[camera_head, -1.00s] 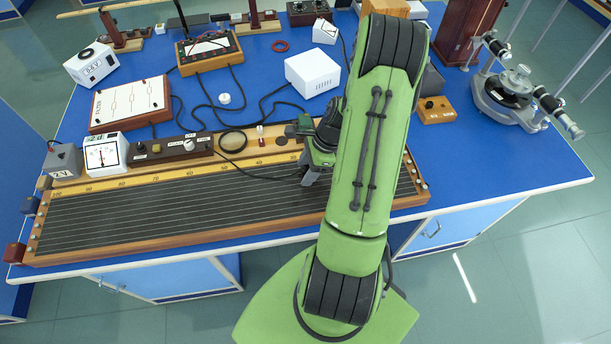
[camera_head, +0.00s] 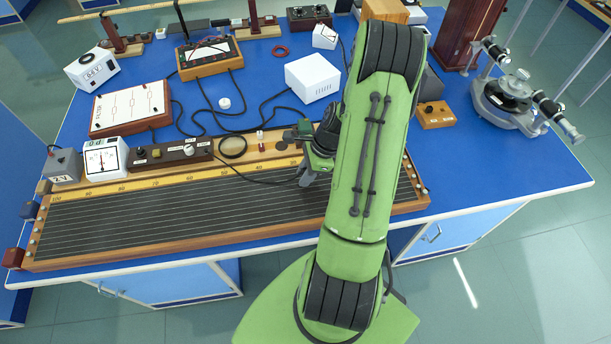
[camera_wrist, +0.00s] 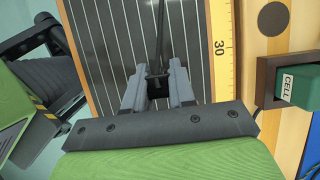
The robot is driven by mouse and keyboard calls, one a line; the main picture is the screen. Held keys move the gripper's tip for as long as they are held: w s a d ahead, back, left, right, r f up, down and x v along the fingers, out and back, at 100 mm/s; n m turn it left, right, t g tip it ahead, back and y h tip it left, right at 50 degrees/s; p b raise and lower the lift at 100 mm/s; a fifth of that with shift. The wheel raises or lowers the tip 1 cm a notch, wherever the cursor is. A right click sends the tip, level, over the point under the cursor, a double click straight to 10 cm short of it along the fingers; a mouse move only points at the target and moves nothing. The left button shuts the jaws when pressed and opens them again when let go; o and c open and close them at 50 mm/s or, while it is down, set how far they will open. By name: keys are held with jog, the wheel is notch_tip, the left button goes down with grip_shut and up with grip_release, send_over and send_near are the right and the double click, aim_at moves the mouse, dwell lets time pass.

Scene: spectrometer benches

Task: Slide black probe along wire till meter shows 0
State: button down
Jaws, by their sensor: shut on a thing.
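The long wooden wire board (camera_head: 225,238) lies along the bench's front edge, with several parallel wires and a yellow scale (camera_head: 155,183). My gripper (camera_wrist: 157,82) is shut on the thin black probe (camera_wrist: 160,45), over the wires near the scale's 30 mark in the wrist view. In the head view my gripper (camera_head: 304,178) is partly hidden by my arm. Whether the probe tip touches a wire cannot be told. The white meter (camera_head: 106,158) stands behind the board's left end. Its small upper display is green, its digits too small to read surely; its needle stands near the middle.
A green box marked CELL (camera_wrist: 300,87) is right of my gripper in the wrist view. Black cables cross the blue bench (camera_head: 262,85).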

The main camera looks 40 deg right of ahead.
notch_tip(320, 180, up, 9)
jog(key=shift+f+p, duration=0.1)
jog(key=shift+p, duration=0.6)
jog(key=b, duration=1)
send_near(289, 186)
jog(key=f, duration=0.2)
jog(key=d+f, duration=0.1)
jog(key=f, duration=0.1)
jog(key=shift+f, duration=0.3)
jog(key=shift+f, duration=0.1)
jog(key=shift+f+b, duration=0.45)
jog(key=shift+a+r, duration=0.1)
jog(key=shift+a, duration=0.15)
jog(key=shift+w+a+p, duration=0.3)
jog(key=shift+w+a, duration=0.25)
jog(key=shift+a, duration=0.2)
jog(key=shift+s+f, duration=0.2)
jog(key=shift+f, duration=0.1)
jog(key=shift+w+a, duration=0.1)
jog(key=shift+a, duration=0.1)
dwell(1.6)
jog(key=shift+w+a+r+p, duration=0.1)
jog(key=shift+w+a+p, duration=0.2)
jog(key=shift+a+p, duration=0.05)
